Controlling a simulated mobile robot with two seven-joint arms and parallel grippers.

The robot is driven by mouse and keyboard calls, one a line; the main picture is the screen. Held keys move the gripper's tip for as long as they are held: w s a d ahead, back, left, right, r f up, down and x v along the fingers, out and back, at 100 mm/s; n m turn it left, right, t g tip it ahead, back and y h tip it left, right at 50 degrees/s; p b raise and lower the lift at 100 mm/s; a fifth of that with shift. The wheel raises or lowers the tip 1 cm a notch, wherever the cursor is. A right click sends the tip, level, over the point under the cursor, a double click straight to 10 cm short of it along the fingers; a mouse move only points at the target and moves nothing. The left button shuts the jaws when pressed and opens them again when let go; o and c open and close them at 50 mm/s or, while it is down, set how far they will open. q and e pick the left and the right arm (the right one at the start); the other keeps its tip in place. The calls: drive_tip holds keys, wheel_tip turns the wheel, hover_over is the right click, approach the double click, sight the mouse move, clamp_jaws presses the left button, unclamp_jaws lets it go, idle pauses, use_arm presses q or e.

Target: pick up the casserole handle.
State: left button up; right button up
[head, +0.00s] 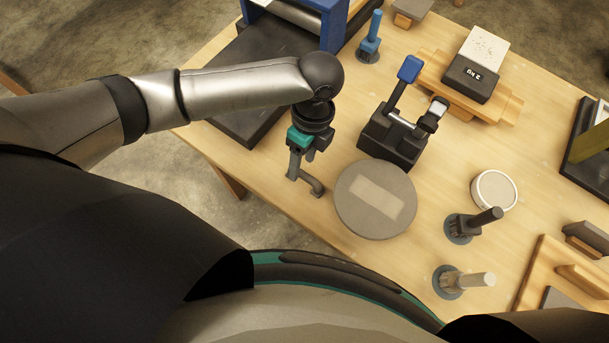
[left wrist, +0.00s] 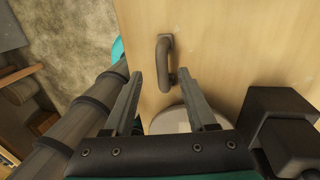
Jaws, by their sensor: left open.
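The casserole handle (head: 315,186) is a dark grey-brown bar with bent ends. It lies near the table's front-left edge, just left of a round grey disc (head: 402,212) with a pale rectangular patch. My left gripper (head: 302,168) points down over the handle, open, and partly hides it. In the left wrist view, the handle (left wrist: 163,62) shows between the two spread fingertips of my left gripper (left wrist: 159,76). I cannot tell the exact height gap. The disc (left wrist: 172,121) shows behind the fingers. My right gripper is not in view.
A black block device with a blue-tipped lever (head: 393,146) stands right behind the disc. A round white tin (head: 494,190) and upright pegs on round bases (head: 459,229) stand to the right. A dark slab (head: 245,85) lies at the left edge. Bare wood (head: 300,222) surrounds the handle.

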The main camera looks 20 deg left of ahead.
sight(302, 172)
use_arm(q)
drive_tip(key=f, duration=0.3)
drive_tip(key=f+b, duration=0.1)
drive_tip(key=f, duration=0.1)
drive_tip(key=shift+s+f, duration=0.1)
drive_tip(key=shift+s, duration=0.3)
clamp_jaws()
